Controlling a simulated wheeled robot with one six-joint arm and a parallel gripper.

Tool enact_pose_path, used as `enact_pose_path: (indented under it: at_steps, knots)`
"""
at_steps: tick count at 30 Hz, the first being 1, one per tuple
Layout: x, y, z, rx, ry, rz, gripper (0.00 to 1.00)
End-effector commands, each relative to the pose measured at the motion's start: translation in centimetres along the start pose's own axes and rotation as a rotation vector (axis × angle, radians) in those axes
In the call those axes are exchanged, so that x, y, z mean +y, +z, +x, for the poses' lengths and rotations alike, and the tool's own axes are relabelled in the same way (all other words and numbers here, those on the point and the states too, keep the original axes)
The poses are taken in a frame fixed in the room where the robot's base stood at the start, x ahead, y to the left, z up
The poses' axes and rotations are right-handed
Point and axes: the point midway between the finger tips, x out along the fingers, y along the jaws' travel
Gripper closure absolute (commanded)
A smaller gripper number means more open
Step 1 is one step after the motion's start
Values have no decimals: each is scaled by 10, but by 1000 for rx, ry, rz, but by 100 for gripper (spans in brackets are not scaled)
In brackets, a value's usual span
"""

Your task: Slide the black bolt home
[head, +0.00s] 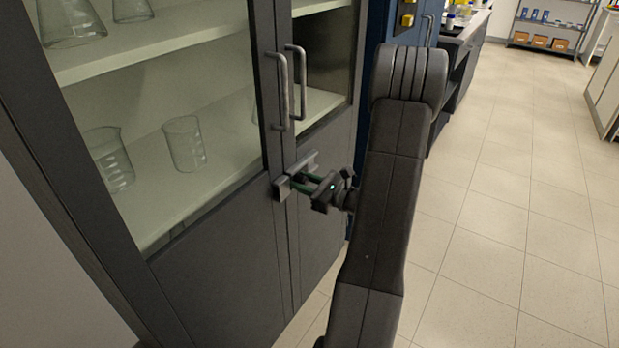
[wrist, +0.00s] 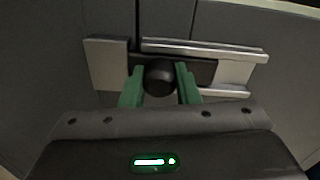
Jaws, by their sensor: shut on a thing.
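The black bolt (wrist: 160,78) shows in the wrist view as a round dark knob on a dark bar, lying across the steel guide (wrist: 235,73) on the right. A flat steel plate (wrist: 107,63) sits to the left, across the door seam. The bar's left end is near this plate's edge; I cannot tell whether it goes in. My gripper (wrist: 160,88) has green fingers on both sides of the knob and is shut on it. In the head view my gripper (head: 303,183) is at the latch on the cabinet doors, and the bolt is mostly hidden.
The grey cabinet (head: 215,235) has two upright bar handles (head: 278,92) just above the latch. Glass beakers (head: 184,143) stand on shelves behind the glass. The tiled floor (head: 500,230) to the right is clear.

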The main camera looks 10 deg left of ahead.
Motion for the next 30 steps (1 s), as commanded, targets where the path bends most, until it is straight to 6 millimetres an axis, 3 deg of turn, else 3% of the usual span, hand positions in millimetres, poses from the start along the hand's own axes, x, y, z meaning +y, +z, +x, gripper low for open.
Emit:
enact_pose_path:
  at_steps: [9,10,12,13,23,30]
  knots:
    - [6,0,0,0,8,3,100]
    - [6,0,0,0,8,3,66]
    - [6,0,0,0,8,3,52]
    - [6,0,0,0,7,3,50]
    - [4,0,-3,0,3,1,50]
    - [2,0,-38,1,-1,1,50]
